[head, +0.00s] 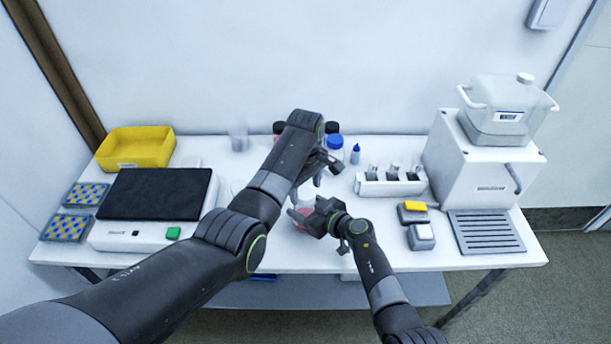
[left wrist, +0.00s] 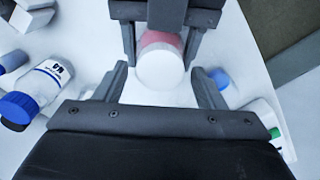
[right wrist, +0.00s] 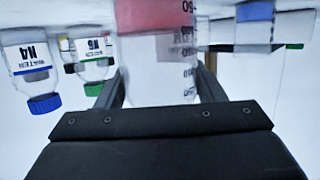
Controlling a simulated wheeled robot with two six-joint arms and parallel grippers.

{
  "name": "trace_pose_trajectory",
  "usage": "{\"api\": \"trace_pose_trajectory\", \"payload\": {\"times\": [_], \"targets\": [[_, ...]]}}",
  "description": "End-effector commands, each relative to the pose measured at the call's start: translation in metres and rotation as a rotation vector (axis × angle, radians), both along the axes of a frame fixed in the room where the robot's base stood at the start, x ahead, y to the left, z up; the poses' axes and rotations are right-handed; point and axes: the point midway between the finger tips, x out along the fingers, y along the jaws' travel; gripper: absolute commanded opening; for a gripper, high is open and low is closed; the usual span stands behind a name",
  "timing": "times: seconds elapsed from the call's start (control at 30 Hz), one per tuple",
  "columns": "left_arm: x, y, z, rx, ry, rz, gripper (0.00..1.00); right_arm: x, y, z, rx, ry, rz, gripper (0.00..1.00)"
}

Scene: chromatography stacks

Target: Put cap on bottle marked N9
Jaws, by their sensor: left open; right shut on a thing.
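My right gripper (head: 302,212) is shut on a clear graduated vessel (right wrist: 160,75) with pinkish-red contents, near the table's front middle. In the left wrist view the vessel (left wrist: 160,65) shows a pale round end towards the camera. Its marking is not readable. My left gripper (head: 327,170) is open and empty, a little behind and above the right one. In the left wrist view its fingers (left wrist: 160,90) point towards the vessel without touching it. A blue-capped bottle marked N4 (right wrist: 35,70) and a green-capped one marked N6 (right wrist: 93,62) stand nearby. I cannot make out an N9 mark or a loose cap.
A yellow bin (head: 137,148), a black-topped device (head: 150,225) and patterned racks (head: 67,228) are at left. A vial rack (head: 390,187), small boxes (head: 420,236) and a white machine (head: 485,175) are at right. More bottles stand behind my left gripper, partly hidden.

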Motion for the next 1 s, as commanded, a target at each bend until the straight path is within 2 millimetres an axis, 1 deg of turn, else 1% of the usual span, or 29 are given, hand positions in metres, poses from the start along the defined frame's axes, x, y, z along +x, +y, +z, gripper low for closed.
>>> {"api": "trace_pose_trajectory", "payload": {"times": [0.03, 0.1, 0.2, 0.47, 0.8, 0.9, 1.0], "targets": [[-0.0005, 0.0004, -0.0053, 0.001, 0.003, 0.0, 0.64, -0.0004, -0.0001, -0.0006, 0.0, 0.001, 0.0, 0.0], [-0.0002, 0.0004, -0.0098, 0.001, 0.001, 0.0, 0.64, -0.0004, 0.0, -0.0006, 0.0, 0.001, 0.0, 0.0], [-0.0004, 0.0004, -0.0135, 0.001, 0.001, 0.0, 0.64, -0.0004, -0.0001, -0.0006, 0.0, 0.001, 0.0, 0.0], [-0.0003, 0.0004, -0.014, 0.001, 0.001, 0.0, 0.64, -0.0004, -0.0001, -0.0006, 0.0, 0.001, 0.0, 0.0], [-0.0002, 0.0005, -0.0138, 0.001, 0.001, 0.0, 0.19, -0.0003, -0.0001, -0.0006, 0.0, 0.001, 0.0, 0.0], [-0.0002, 0.0005, -0.0137, 0.001, 0.001, -0.008, 0.19, -0.0003, -0.0001, -0.0006, 0.0, 0.001, 0.0, 0.0], [-0.0002, 0.0005, -0.0138, 0.001, 0.001, -0.072, 0.19, -0.0003, -0.0001, -0.0006, 0.0, 0.001, 0.0, 0.0]]}}
